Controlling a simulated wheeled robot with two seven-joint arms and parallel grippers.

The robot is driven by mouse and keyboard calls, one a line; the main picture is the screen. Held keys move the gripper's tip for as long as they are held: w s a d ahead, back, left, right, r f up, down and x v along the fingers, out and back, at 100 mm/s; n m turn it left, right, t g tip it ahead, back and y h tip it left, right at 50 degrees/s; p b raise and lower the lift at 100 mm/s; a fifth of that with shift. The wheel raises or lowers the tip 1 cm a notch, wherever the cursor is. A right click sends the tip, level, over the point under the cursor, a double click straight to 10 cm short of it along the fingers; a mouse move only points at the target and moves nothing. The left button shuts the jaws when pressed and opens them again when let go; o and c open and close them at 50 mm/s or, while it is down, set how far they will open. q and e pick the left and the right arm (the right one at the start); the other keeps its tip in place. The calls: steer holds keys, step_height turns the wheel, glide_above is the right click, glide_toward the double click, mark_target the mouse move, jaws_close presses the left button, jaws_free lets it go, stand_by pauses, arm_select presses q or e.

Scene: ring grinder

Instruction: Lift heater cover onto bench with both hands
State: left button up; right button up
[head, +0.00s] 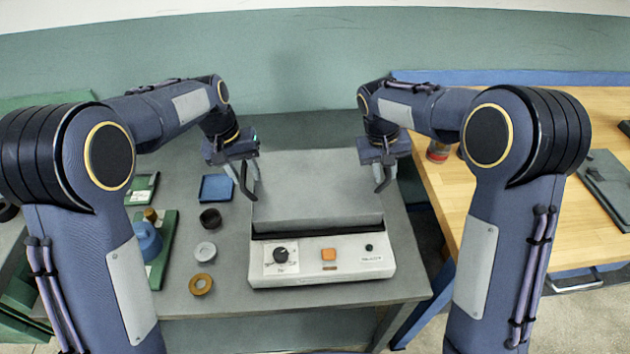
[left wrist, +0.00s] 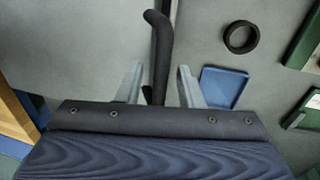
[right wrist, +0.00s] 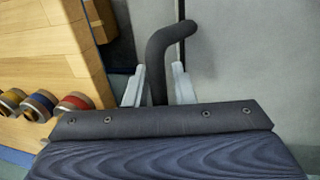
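The heater cover (head: 315,190) is a grey box lying on the white heater base (head: 322,262) on the grey table. It has a dark bar handle on each side. My left gripper (head: 246,178) is at the left handle (left wrist: 159,50); its fingers (left wrist: 159,82) stand apart on either side of the bar, with gaps. My right gripper (head: 382,178) is at the right handle (right wrist: 160,50); its fingers (right wrist: 159,82) also stand apart around the bar, with narrow gaps. The handles' lower ends are partly hidden behind the grippers.
Left of the heater are a blue tray (head: 216,188), a black ring (head: 210,219), a grey ring (head: 205,251) and a brass ring (head: 201,284). The bench's middle is clear.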

arm_select(q)
steer(key=c, duration=0.4)
arm_select(e)
steer(key=c, duration=0.4)
arm_select(q)
jaws_close()
arm_select(e)
jaws_close()
arm_select(q)
steer(key=shift+r, duration=0.2)
arm_select(e)
steer(key=shift+r, duration=0.2)
